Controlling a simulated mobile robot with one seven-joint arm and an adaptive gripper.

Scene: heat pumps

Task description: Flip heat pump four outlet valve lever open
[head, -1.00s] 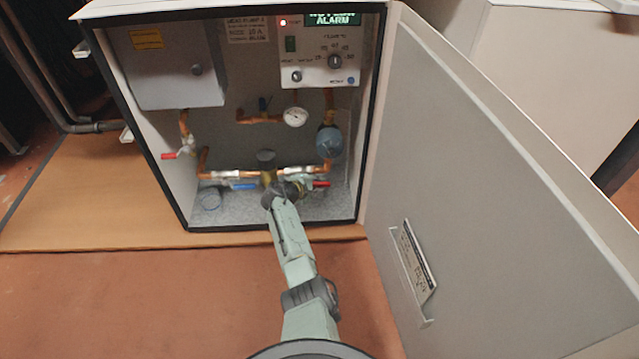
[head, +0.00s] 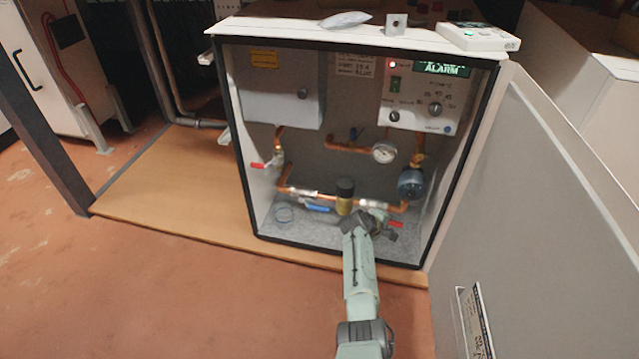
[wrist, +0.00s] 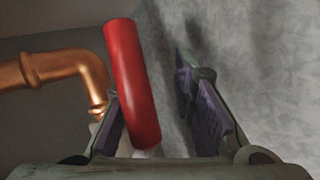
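In the wrist view a red valve lever (wrist: 132,85) stands tilted between the two purple-padded fingers of my gripper (wrist: 155,125). The fingers are apart; the lever is close to the left finger, with a clear gap to the right one. I cannot tell whether it touches the left finger. In the head view my gripper (head: 378,226) is low inside the open heat pump cabinet (head: 232,130), at the right end of the lower copper pipe. The red lever (head: 396,225) shows just beside it. The valve body is largely hidden by my gripper.
A blue lever (head: 317,209) lies left of my gripper. Another red lever (head: 258,165) is at the cabinet's left side. A gauge (head: 384,153) and blue-grey pump (head: 411,183) are above. The open door (head: 530,200) bounds the right. A copper pipe (wrist: 60,68) is near the left finger.

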